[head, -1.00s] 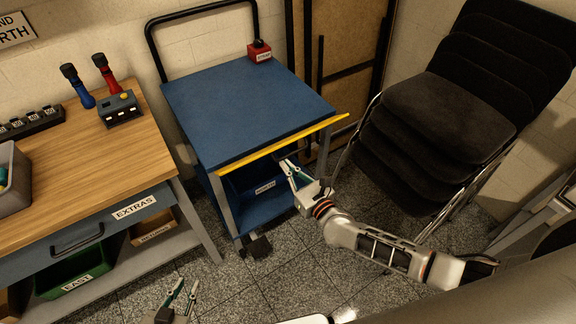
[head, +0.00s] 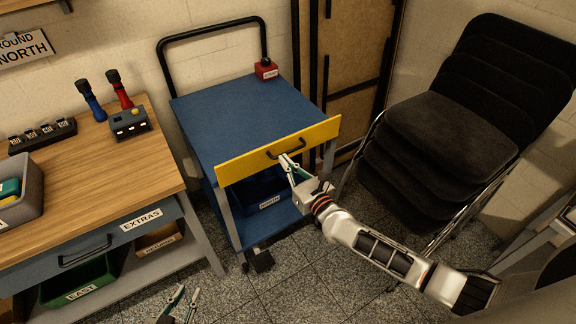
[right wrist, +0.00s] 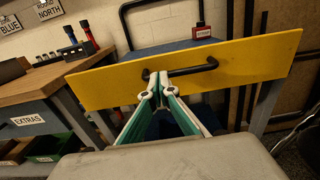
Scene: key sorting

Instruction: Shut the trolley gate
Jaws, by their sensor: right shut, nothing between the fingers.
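The trolley (head: 240,100) has a blue top and a yellow gate (head: 240,164) with a black handle (head: 287,151) across its front edge. The gate's outer face is turned toward me, and its exact tilt is hard to tell. In the right wrist view the gate (right wrist: 115,85) spans the picture, with the blue top behind it. My right gripper (head: 286,160) is shut and empty, its fingertips (right wrist: 158,88) at the handle (right wrist: 185,71); I cannot tell whether they touch the gate. My left gripper (head: 188,291) is open and empty, low over the floor.
A red box (head: 265,70) sits on the trolley's back corner, and a blue bin (head: 262,194) on its lower shelf. A wooden workbench (head: 90,170) stands left, stacked black chairs (head: 430,130) right. Floor (head: 310,270) in front is clear.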

